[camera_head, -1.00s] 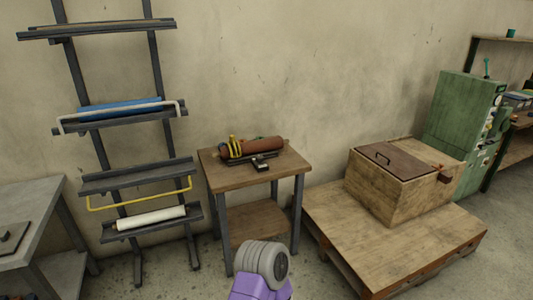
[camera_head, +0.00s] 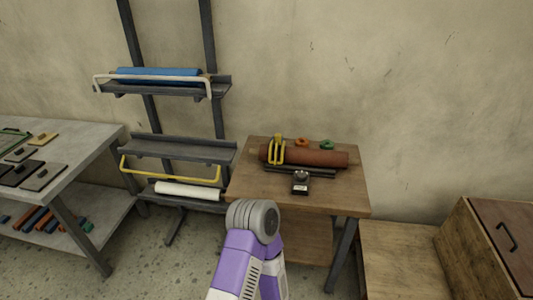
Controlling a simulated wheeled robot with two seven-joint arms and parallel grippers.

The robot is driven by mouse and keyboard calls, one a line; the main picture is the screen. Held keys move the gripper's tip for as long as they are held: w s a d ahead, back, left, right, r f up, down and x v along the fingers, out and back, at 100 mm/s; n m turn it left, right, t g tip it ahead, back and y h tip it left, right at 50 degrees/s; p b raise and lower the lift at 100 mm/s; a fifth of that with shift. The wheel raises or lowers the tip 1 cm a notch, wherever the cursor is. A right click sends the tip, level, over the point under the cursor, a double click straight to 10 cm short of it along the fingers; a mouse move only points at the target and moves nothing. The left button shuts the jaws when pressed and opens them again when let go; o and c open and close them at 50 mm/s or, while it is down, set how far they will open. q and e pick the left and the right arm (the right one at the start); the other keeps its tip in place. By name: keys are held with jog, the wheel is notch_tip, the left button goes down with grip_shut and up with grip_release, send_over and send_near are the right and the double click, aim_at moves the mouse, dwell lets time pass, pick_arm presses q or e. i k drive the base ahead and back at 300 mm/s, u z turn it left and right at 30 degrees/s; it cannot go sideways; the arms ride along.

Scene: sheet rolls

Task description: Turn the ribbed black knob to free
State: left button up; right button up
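A small black block-like device (camera_head: 300,184) sits at the front of the wooden side table (camera_head: 250,192), in front of a dark rail (camera_head: 285,169). It has a pale mark on top. I cannot tell whether the ribbed black knob is on it; the knob is too small to make out. A brown roll (camera_head: 320,157) lies behind the device, with a yellow clamp-like piece (camera_head: 276,150) around its left part. A purple and grey link of my arm rises at the bottom middle, before the table's front left. Neither gripper is in view.
A grey workbench (camera_head: 85,150) with flat plates stands left. A dark rack (camera_head: 215,149) holds a blue roll (camera_head: 160,75) and a white roll (camera_head: 188,190). An orange ring (camera_head: 302,143) and a green ring (camera_head: 327,144) lie at the table's back. A wooden box (camera_head: 470,255) stands right.

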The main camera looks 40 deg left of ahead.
aim_at(301, 175)
jog(key=u, duration=1)
jog(key=i, duration=0.9)
jog(key=u, duration=0.9)
